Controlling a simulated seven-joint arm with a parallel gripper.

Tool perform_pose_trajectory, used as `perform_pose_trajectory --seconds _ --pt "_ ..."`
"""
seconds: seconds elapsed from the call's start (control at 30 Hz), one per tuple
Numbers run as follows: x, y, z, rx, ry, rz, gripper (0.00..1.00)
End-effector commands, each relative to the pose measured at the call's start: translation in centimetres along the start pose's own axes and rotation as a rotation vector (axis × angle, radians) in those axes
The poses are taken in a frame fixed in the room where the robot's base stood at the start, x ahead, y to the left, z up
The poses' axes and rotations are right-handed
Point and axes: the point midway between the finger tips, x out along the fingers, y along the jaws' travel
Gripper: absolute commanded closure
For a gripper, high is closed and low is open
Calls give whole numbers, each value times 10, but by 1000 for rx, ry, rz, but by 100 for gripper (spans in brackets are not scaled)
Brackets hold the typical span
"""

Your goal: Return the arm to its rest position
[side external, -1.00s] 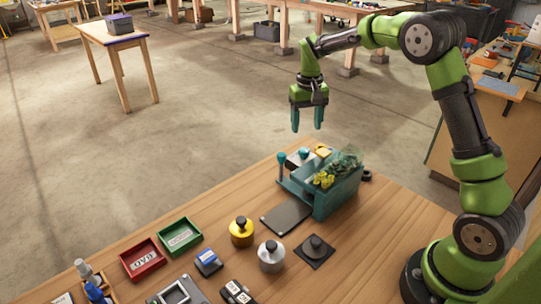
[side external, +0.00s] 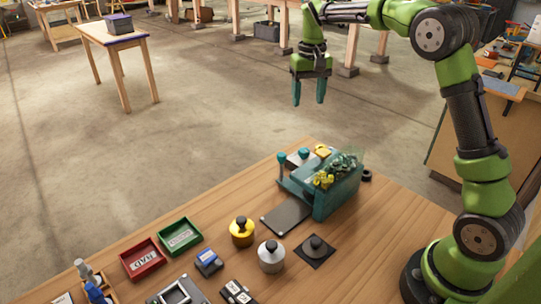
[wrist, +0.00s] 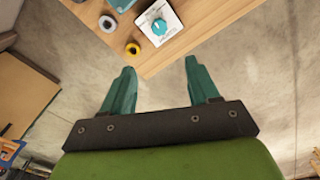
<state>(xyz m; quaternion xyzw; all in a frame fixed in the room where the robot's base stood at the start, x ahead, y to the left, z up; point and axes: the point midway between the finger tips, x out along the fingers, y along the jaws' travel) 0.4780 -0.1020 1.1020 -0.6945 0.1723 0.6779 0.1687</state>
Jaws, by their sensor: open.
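My gripper (side external: 308,92) hangs in the air with its teal fingers pointing down, well above the far edge of the wooden table (side external: 385,230) in the side external view. The fingers are apart and nothing is between them. In the wrist view my gripper (wrist: 155,85) also shows open and empty, with the table corner and the floor beyond the fingertips. My arm is raised and bent at the elbow, with its base at the right of the table.
Below stands a teal box (side external: 335,190) with yellow and green items. Red (side external: 143,260) and green (side external: 180,236) trays, a yellow weight (side external: 242,231) and a silver weight (side external: 271,256) stand nearer. A side table (side external: 118,45) is far off. Air around my gripper is clear.

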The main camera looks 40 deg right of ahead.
Motion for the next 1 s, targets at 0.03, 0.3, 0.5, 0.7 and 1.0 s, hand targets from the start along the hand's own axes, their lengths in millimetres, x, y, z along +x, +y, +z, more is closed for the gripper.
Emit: perform_pose_trajectory --seconds 0.03,0.3,0.5,0.7,1.0 --pt "10 1 6 0 -9 -3 40" --pt "-11 -9 81 -22 107 -126 40" --pt "-27 -14 156 -44 225 -236 40" --pt "-30 -11 226 -72 346 -333 40" --pt "-34 -5 276 -116 459 -408 40"
